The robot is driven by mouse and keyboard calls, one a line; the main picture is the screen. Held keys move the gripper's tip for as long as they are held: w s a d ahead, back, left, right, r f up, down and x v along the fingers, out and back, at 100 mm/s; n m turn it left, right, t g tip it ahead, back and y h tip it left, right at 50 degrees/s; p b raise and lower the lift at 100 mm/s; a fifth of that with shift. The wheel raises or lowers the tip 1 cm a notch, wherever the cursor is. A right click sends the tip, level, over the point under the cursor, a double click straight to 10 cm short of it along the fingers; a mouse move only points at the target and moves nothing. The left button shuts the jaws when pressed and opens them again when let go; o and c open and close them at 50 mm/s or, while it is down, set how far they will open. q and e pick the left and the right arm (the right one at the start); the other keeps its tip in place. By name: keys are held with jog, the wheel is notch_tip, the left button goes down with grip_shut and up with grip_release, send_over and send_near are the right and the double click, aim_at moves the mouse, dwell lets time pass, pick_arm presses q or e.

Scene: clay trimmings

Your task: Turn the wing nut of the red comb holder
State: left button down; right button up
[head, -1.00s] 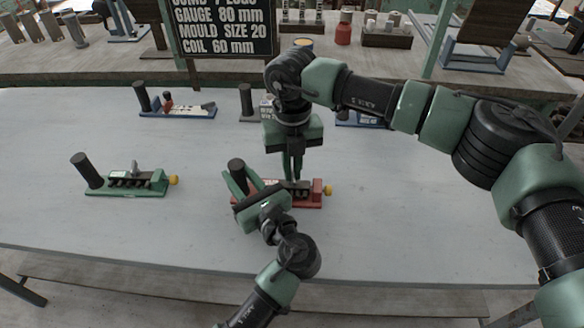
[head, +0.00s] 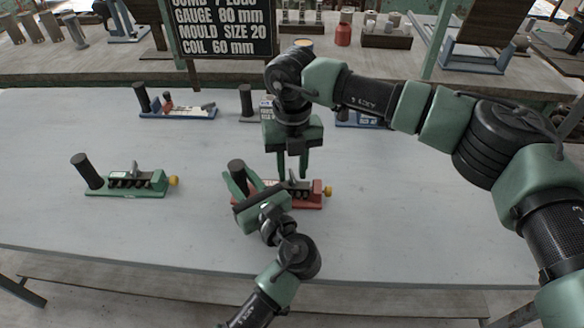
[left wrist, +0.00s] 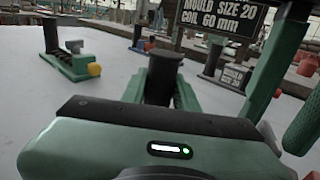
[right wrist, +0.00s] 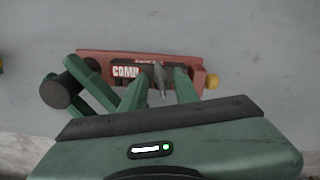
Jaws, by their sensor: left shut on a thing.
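The red comb holder (head: 312,203) lies on the pale table with a dark post at its left end and a yellow knob (head: 328,191) at its right end. My left gripper (head: 243,179) is shut on the dark post (head: 236,165), which also shows between its fingers in the left wrist view (left wrist: 164,75). The grey wing nut (right wrist: 159,80) sits on the holder beside the "COMB" label. My right gripper (head: 292,172) is open above it, pointing down. In the right wrist view its fingers appear on either side of the nut; contact cannot be told.
A green comb holder (head: 125,190) stands to the left with its own post and yellow knob. A blue holder (head: 178,112) and other partly hidden blue ones stand at the back. A black sign (head: 222,28) rises behind them. The table front is clear.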

aim_at(292, 174)
notch_tip(292, 174, up, 12)
dwell(0.4)
pick_arm(q)
jog(key=c, duration=1)
grip_release()
pick_arm(e)
jog(key=shift+f, duration=0.1)
